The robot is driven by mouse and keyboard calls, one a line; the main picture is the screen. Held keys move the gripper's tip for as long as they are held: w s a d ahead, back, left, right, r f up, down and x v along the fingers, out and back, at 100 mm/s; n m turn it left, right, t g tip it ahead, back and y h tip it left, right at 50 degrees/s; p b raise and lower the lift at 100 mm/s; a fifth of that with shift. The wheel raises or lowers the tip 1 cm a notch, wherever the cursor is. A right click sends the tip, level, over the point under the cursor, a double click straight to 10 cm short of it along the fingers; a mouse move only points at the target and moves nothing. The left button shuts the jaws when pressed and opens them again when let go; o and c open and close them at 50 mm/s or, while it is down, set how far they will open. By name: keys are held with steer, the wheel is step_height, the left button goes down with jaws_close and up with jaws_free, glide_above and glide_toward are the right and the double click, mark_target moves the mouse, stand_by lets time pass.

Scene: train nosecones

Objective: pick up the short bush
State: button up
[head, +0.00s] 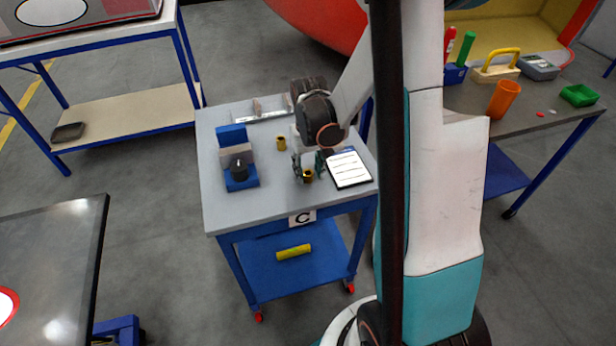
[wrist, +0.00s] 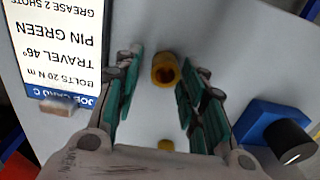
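Two brass-coloured bushes stand on the grey top of cart C. The nearer bush (head: 307,175) is by my gripper's fingers and looks slightly shorter, though I cannot judge the heights surely. In the wrist view this bush (wrist: 165,68) shows its open bore between and a little beyond the fingertips, with gaps on both sides. The other bush (head: 281,143) stands farther back on the left. It shows in the wrist view (wrist: 166,145) low between the fingers, partly hidden by my gripper. My gripper (wrist: 158,85) is open and empty, pointing down over the cart.
A job card (head: 349,169) lies close to the right of my gripper. A blue fixture with a black cylinder (head: 239,169) stands to the left. A light tray (head: 262,110) lies at the back. A yellow cylinder (head: 293,252) lies on the lower shelf. The front cart top is clear.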

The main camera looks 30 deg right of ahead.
steer(key=c, duration=0.6)
steer(key=shift+o, duration=0.2)
steer(key=shift+r, duration=0.1)
